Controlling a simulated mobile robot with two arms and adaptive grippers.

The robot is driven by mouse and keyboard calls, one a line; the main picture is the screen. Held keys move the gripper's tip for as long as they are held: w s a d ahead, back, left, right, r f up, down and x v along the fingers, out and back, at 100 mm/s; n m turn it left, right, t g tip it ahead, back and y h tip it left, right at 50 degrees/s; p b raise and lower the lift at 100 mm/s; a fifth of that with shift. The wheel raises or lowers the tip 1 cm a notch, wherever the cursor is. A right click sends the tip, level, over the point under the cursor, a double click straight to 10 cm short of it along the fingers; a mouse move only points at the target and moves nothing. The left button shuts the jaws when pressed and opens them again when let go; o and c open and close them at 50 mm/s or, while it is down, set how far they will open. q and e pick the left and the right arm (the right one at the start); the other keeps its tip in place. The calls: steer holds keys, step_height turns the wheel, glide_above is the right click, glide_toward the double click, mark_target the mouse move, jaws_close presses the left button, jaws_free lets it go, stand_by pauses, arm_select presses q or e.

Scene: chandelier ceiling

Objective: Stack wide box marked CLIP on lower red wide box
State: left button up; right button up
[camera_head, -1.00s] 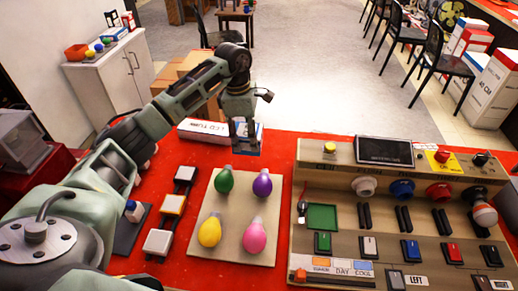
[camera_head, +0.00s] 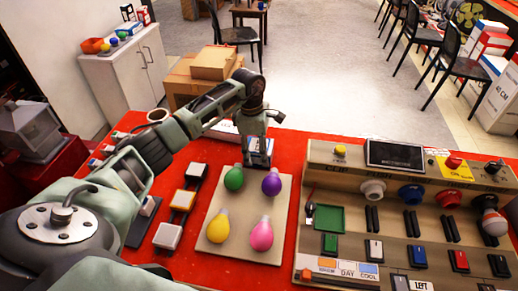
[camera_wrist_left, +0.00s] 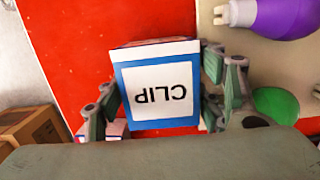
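The wide box marked CLIP (camera_wrist_left: 160,85) is white with a blue border and fills the middle of the left wrist view, its lettering upside down. My left gripper (camera_wrist_left: 165,95) has a finger against each side of it. In the head view, my left gripper (camera_head: 257,146) points down at the far edge of the bulb board, with the box (camera_head: 258,160) between its fingers. I cannot pick out the lower red wide box for certain. A small part of a red and white box (camera_wrist_left: 117,129) shows beside the left finger in the wrist view. My right gripper is not in view.
The bulb board (camera_head: 240,207) carries green, purple, yellow and pink bulbs. A control panel (camera_head: 385,180) stands to its right, and several switches (camera_head: 183,200) lie to its left. Cardboard boxes (camera_head: 190,85) stand beyond the red table (camera_head: 310,136).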

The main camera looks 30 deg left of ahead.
arm_select(q)
steer(key=shift+o, duration=1.3)
